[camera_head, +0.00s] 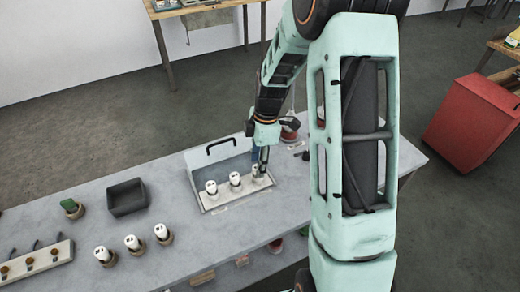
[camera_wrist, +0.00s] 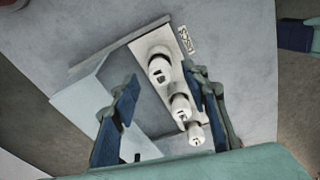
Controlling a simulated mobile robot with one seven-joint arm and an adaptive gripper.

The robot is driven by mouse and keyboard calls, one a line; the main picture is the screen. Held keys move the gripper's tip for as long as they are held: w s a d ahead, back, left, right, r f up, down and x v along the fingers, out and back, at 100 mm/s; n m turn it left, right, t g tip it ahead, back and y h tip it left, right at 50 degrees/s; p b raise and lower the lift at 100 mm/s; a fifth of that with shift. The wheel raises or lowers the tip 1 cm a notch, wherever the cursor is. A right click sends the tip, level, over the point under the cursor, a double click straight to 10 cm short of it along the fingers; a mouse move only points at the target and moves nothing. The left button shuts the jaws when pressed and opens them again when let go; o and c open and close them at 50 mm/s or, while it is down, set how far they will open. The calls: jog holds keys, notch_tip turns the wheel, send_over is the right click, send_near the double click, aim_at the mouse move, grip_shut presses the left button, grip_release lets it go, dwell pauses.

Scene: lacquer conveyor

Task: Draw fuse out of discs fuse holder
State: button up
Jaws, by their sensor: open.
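A pale fuse holder block (camera_head: 222,203) stands on the grey bench and carries three white fuses in a row: left (camera_head: 211,188), middle (camera_head: 235,180) and right (camera_head: 257,171). A raised light cover with a black handle (camera_head: 222,143) stands behind them. My gripper (camera_head: 262,160) is open and points down by the right fuse, partly hiding it. In the wrist view the fuses (camera_wrist: 160,68) (camera_wrist: 181,107) (camera_wrist: 195,133) lie between or close to the spread blue-padded fingers (camera_wrist: 160,80). I cannot tell whether a finger touches one. The holder's label (camera_wrist: 186,39) is too small to read.
To the left stand a dark open box (camera_head: 127,197), a green piece in a round base (camera_head: 71,207), several white fuses in round bases (camera_head: 132,244) and a pale strip (camera_head: 35,262). A red cabinet (camera_head: 470,125) stands beyond the bench's right end.

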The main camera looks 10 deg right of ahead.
jog(key=shift+a+f, duration=0.15)
jog(key=shift+f, duration=1.2)
jog(key=shift+c, duration=0.4)
grip_shut()
